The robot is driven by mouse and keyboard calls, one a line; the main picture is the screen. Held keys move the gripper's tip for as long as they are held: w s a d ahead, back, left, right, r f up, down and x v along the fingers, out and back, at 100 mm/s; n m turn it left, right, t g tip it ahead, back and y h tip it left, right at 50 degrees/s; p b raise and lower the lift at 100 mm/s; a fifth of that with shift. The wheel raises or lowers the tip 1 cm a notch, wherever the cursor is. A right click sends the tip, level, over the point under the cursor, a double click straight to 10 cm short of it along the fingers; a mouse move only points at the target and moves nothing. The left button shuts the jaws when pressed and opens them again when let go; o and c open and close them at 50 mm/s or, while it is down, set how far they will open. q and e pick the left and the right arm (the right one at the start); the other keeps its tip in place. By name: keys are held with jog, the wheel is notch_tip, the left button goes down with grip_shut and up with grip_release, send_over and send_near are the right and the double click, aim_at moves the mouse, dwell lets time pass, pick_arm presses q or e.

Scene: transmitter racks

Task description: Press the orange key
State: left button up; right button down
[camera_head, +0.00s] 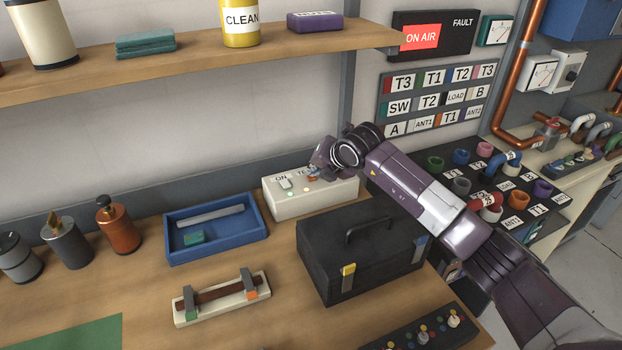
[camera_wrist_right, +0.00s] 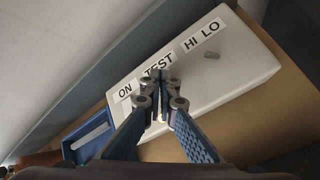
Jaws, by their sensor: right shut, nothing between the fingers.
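A white switch box (camera_head: 335,200) stands at the back of the wooden bench, and it fills the middle of the right wrist view (camera_wrist_right: 235,75). It carries the labels ON, TEST, HI and LO, a pale rocker (camera_head: 285,183) under ON, and small green and yellow lights. My right gripper (camera_head: 314,172) is shut and empty, with its fingertips (camera_wrist_right: 160,82) over the TEST label. A small orange patch shows by the fingertips in the head view. The fingers hide most of that spot, so I cannot tell whether they touch a key. My left gripper is not in view.
A black toolbox (camera_head: 345,255) stands just in front of the white box, under my right arm. A blue tray (camera_head: 172,250) lies to the left, with a fuse holder (camera_head: 185,317) in front. A wooden shelf (camera_head: 180,60) hangs above.

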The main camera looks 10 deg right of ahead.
aim_at(313, 178)
dwell(0.4)
jog(key=shift+r, duration=0.35)
jog(key=shift+r+p, duration=1.05)
jog(key=shift+r, duration=2)
